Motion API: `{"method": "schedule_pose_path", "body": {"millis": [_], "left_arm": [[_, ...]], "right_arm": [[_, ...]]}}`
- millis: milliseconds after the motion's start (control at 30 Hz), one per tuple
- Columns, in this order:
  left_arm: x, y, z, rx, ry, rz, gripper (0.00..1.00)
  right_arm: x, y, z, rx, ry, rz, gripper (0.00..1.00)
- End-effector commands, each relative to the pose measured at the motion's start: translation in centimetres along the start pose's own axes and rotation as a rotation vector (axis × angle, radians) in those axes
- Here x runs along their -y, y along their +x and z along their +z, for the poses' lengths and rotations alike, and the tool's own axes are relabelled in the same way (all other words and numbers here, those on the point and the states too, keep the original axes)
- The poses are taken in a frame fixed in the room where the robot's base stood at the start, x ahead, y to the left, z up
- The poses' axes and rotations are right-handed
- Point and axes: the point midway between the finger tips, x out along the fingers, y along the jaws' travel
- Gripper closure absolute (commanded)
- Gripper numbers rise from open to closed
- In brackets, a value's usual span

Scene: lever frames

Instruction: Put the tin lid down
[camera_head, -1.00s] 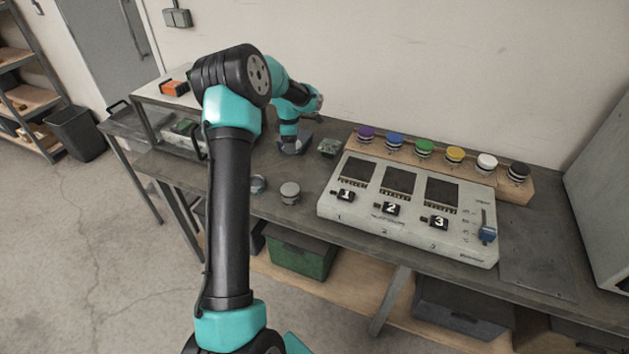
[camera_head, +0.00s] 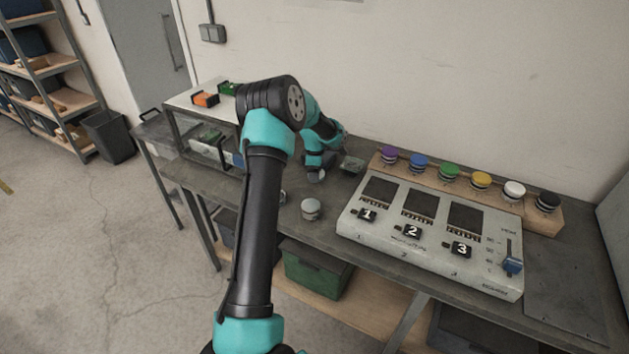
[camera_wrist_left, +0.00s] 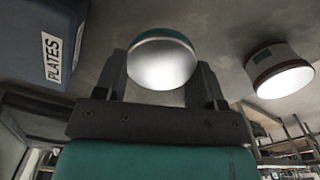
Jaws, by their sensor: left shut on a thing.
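My left gripper (camera_head: 317,174) is low over the back of the bench. In the left wrist view my left gripper (camera_wrist_left: 162,82) is shut on the tin lid (camera_wrist_left: 163,64), a round, shiny pale piece with a teal edge. In the head view the lid is too small and covered to make out clearly. A pale round tin (camera_head: 311,208) stands on the bench in front of the gripper. A similar tin with a dark band shows at the right of the left wrist view (camera_wrist_left: 280,72). My right gripper is not in view.
A grey panel with numbered tiles (camera_head: 430,235) and a wooden rack (camera_head: 465,190) of coloured knobs stand to the right. A small greenish block (camera_head: 350,165) lies beside the gripper. A blue box labelled PLATES (camera_wrist_left: 38,40) is at the left wrist view's left. A white-topped shelf (camera_head: 200,110) stands left.

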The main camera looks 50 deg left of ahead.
Motion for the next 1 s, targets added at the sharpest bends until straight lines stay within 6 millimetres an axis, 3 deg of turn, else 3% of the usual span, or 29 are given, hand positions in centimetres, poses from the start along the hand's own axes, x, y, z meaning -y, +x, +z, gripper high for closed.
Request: {"method": "schedule_pose_path", "body": {"millis": [300,600,1000], "left_arm": [[0.0,0.3,0.0,0.000,0.000,0.000,0.59],[0.0,3.6,0.0,0.000,0.001,-0.001,0.59],[0.0,4.0,0.0,0.000,0.000,0.000,0.59]], "right_arm": [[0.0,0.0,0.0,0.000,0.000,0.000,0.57],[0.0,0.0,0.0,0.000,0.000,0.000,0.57],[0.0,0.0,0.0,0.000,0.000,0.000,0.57]]}}
